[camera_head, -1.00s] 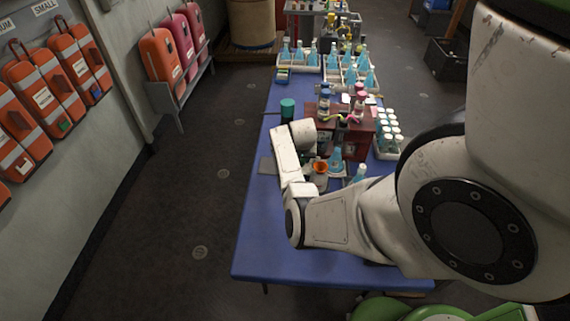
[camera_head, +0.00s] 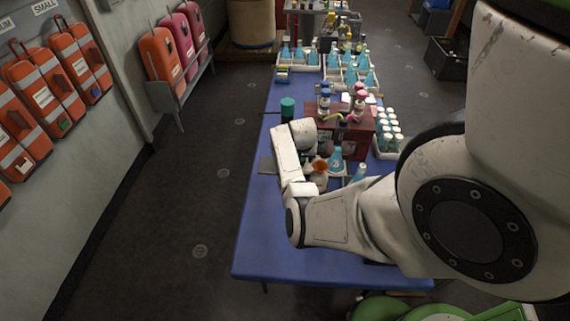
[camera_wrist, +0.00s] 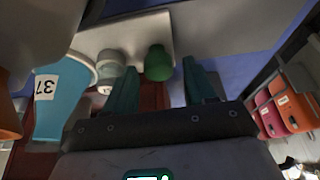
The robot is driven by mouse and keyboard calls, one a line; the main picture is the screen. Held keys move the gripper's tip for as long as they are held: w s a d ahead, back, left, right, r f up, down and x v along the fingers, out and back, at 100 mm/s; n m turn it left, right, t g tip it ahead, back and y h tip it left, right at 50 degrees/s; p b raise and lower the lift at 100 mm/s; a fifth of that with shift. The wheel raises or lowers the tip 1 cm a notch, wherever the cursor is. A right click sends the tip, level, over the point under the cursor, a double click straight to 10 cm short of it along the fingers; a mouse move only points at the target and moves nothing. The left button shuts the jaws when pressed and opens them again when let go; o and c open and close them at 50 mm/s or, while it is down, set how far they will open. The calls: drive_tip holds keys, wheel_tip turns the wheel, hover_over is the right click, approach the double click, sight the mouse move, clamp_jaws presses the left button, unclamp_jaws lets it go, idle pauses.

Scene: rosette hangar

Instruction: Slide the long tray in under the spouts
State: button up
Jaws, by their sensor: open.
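A red-brown cabinet (camera_head: 358,146) with several small bottles and coloured spouts on top stands mid-table. In front of it are an orange-topped flask (camera_head: 319,166) and a blue flask (camera_head: 336,160). A pale, flat tray-like slab (camera_wrist: 135,32) shows in the wrist view, with a blue flask labelled 37 (camera_wrist: 60,110), a whitish flask (camera_wrist: 112,68) and a green rounded piece (camera_wrist: 158,63) beside it. My gripper (camera_wrist: 160,80) is open, with the green piece showing between its fingers; I cannot tell contact.
The blue table (camera_head: 262,240) is bare at its front left. A white rack of bottles (camera_head: 388,152) is right of the cabinet. Suitcases (camera_head: 165,58) line the left wall.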

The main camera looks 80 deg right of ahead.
drive_tip(key=shift+r+p, duration=3)
drive_tip(key=shift+r, duration=0.5)
